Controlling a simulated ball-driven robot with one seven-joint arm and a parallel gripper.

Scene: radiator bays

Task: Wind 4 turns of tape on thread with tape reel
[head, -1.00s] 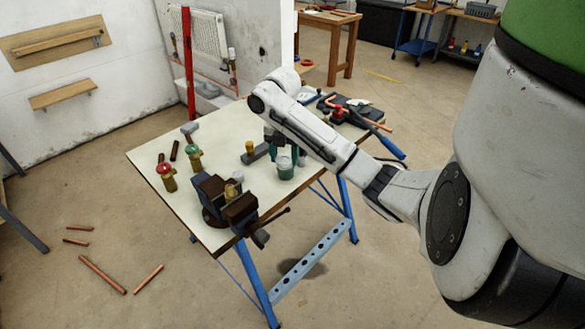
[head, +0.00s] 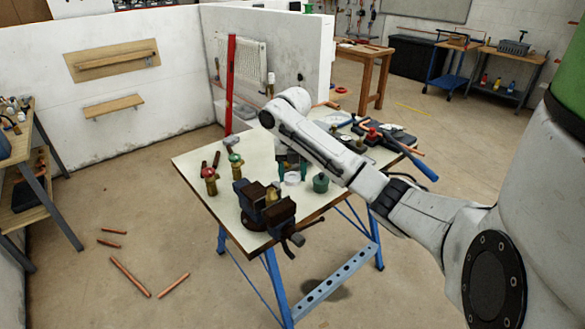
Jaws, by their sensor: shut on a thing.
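My gripper (head: 289,168) hangs over the bench, partly hidden behind my forearm. A white round thing, seemingly the tape reel (head: 292,179), is at its fingertips; the gripper appears shut on it, though the jaws show only small and dark. The reel is just left of a green pot (head: 320,183). A brass fitting (head: 271,194), seemingly the one with the thread, stands in the dark vise (head: 257,209) at the bench's front, ahead and left of the reel. The thread and any tape on it are too small to make out.
The pale bench top (head: 225,197) also carries a red-topped valve (head: 210,179), a green-topped valve (head: 235,164) and dark tools at the back right. The vise handle (head: 305,228) juts past the front edge. Copper pipes (head: 130,276) lie on the floor left.

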